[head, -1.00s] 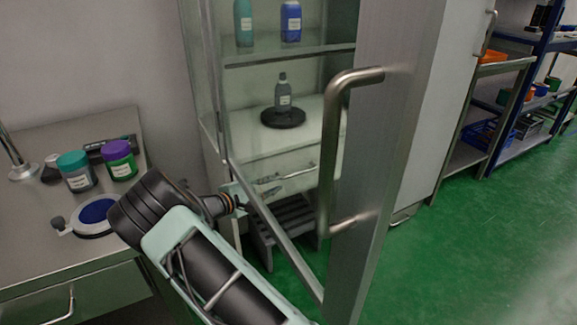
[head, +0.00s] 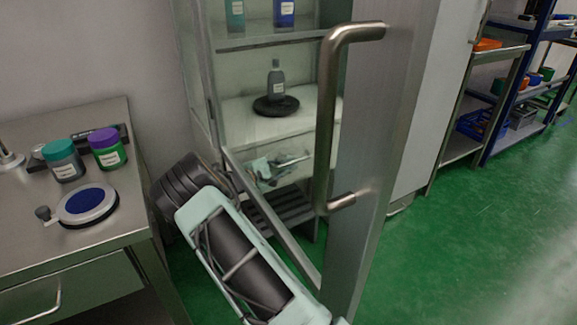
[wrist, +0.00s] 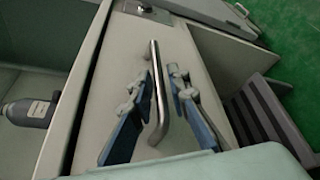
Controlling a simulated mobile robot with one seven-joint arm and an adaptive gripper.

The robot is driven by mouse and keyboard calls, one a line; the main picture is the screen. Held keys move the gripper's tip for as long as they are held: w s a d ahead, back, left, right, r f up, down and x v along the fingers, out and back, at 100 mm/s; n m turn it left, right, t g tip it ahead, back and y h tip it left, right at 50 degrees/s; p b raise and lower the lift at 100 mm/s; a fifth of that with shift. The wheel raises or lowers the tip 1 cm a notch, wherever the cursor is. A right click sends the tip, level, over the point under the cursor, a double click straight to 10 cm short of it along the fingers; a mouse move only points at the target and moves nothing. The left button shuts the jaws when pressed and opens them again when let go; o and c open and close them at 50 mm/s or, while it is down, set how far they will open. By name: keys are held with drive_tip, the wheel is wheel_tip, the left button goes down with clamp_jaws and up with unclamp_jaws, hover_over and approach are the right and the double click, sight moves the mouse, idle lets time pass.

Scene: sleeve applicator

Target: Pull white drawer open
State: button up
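The white drawer (head: 290,145) is under the shelf with the grey bottle, inside the tall cabinet, and its front looks flush with the cabinet. In the wrist view the drawer front (wrist: 115,75) carries a long metal bar handle (wrist: 158,105). My gripper (wrist: 162,80) is open, with one blue-grey finger on each side of the handle. There is a visible gap between the fingers and the bar, though exact contact at the tips is unclear. In the head view my gripper (head: 275,168) is in front of the drawer and hides most of the handle.
The open cabinet door with its large handle (head: 327,120) stands right of my arm. A grey bottle (head: 276,80) stands on a black disc (head: 276,106) above the drawer. Dark steps (head: 290,208) are below. A steel table (head: 60,245) with jars is at left.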

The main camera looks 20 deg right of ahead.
clamp_jaws()
drive_tip(key=shift+s, duration=0.15)
